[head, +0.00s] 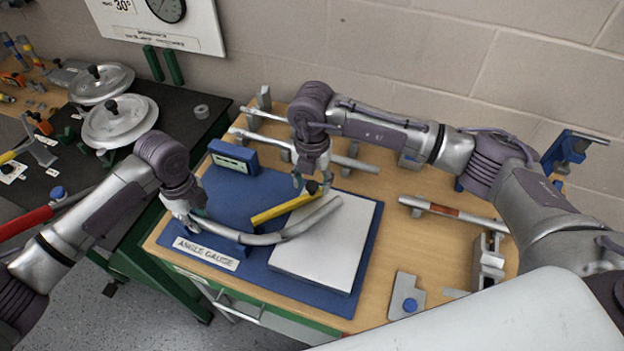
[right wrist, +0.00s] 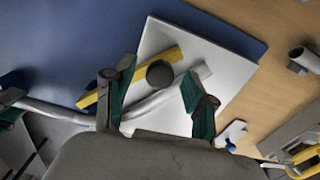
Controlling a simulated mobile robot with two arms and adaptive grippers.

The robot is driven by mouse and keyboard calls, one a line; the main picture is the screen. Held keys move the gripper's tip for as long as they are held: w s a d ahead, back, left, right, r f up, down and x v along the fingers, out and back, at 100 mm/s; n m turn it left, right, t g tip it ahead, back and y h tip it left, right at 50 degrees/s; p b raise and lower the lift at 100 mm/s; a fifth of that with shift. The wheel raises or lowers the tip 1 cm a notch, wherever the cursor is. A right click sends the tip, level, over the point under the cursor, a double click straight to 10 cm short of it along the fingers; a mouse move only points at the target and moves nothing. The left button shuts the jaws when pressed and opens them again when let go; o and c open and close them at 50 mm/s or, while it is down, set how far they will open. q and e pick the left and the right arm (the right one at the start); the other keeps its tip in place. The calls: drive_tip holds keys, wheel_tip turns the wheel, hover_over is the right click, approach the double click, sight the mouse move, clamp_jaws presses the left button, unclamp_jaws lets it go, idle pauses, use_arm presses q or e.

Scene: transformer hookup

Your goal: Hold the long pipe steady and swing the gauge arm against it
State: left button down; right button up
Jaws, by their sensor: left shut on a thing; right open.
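The long grey pipe (head: 268,239) is bent; its free end lies over the white plate (head: 322,262) of the angle gauge. My left gripper (head: 190,215) is shut on its other end. The yellow gauge arm (head: 280,209) lies beside the pipe at the plate's far edge, with a black knob (head: 312,187) near its right end. My right gripper (head: 312,180) is open above that knob. Whether the fingers touch the knob I cannot tell.
The gauge sits on a blue board (head: 256,275) on a wooden bench. A blue block (head: 234,156) stands at its back left. Other pipes rest on holders behind and at right, including a red-banded one (head: 452,213). A grey bracket (head: 405,296) lies at front right.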

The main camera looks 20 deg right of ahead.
clamp_jaws()
drive_tip(key=shift+s+d+m, duration=0.15)
drive_tip(key=shift+s+m, duration=0.75)
drive_tip(key=shift+s, duration=0.2)
unclamp_jaws()
wheel_tip(320, 180, up, 12)
